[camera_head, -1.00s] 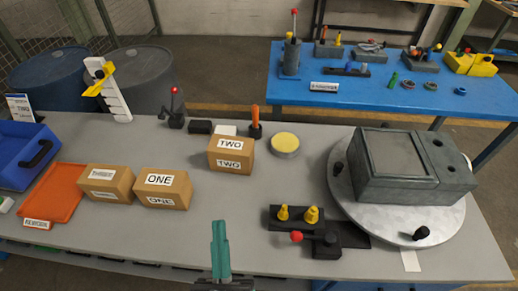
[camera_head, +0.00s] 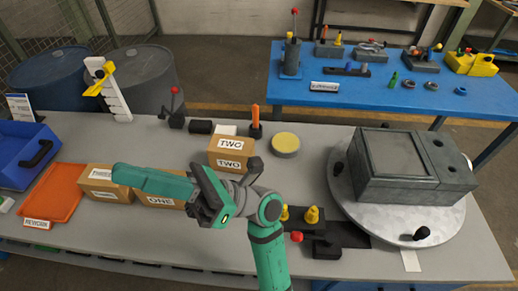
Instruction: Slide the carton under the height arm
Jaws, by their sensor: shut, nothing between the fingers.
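Three brown cartons stand on the grey bench: carton THREE (camera_head: 101,195) at left, carton ONE (camera_head: 160,201) beside it, and carton TWO (camera_head: 231,146) farther back. The height arm is the yellow arm (camera_head: 96,88) on a white stepped post (camera_head: 118,104) at the back left; no carton is under it. My gripper (camera_head: 118,171) is shut and empty, its teal fingers pointing left across the view of cartons THREE and ONE. They hide the upper part of ONE and some of THREE. I cannot tell the fingers' height above them or whether they touch.
An orange tray (camera_head: 50,202) and a blue bin (camera_head: 18,165) lie at left. A red-knobbed lever (camera_head: 175,117), a black block (camera_head: 200,127) and a yellow-topped disc (camera_head: 285,143) stand behind. A turntable (camera_head: 446,223) with a grey housing (camera_head: 400,178) fills the right.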

